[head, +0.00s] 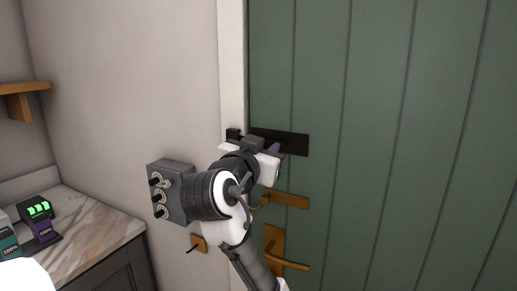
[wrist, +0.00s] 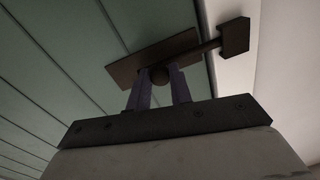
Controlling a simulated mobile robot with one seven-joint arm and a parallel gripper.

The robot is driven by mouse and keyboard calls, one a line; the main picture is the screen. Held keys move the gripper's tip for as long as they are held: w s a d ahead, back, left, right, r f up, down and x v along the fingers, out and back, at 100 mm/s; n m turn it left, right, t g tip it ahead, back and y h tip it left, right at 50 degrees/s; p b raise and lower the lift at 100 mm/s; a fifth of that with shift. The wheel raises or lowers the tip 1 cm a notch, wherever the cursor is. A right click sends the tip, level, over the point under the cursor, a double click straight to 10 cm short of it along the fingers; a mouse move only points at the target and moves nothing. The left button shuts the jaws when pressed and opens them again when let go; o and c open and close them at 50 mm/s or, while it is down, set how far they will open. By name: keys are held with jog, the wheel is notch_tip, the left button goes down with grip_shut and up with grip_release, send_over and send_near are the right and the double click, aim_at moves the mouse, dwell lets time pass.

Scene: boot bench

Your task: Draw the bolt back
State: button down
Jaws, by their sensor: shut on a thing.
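A dark bolt is mounted on the green door; its plate (head: 295,142) shows in the head view, and the plate also shows in the wrist view (wrist: 130,66). The dark keeper block (head: 233,134) sits on the white door frame. In the wrist view the bolt's rod (wrist: 205,46) runs across the door edge to the keeper (wrist: 235,37). The round bolt knob (wrist: 159,75) is between the two purple-grey fingers of my gripper (wrist: 159,88), which is shut on it. In the head view my gripper (head: 273,151) covers the knob and most of the rod.
Below the bolt are a brass plate with a chain (head: 290,200) and a brass lever handle (head: 290,264). A grey box with several knobs (head: 170,190) is on the wall left of my arm, with a small wooden hook (head: 198,243) below. A marble counter (head: 95,228) stands at left.

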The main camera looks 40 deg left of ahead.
jog(key=d, duration=0.3)
jog(key=shift+w+d, duration=0.2)
jog(key=shift+w, duration=0.2)
jog(key=shift+a, duration=0.1)
jog(key=c, duration=1.3)
grip_release()
jog(key=shift+d, duration=0.2)
jog(key=shift+o, duration=0.2)
jog(key=shift+a, duration=0.1)
jog(key=b, duration=0.3)
send_near(286, 145)
jog(key=v, duration=0.7)
jog(key=shift+s, duration=0.25)
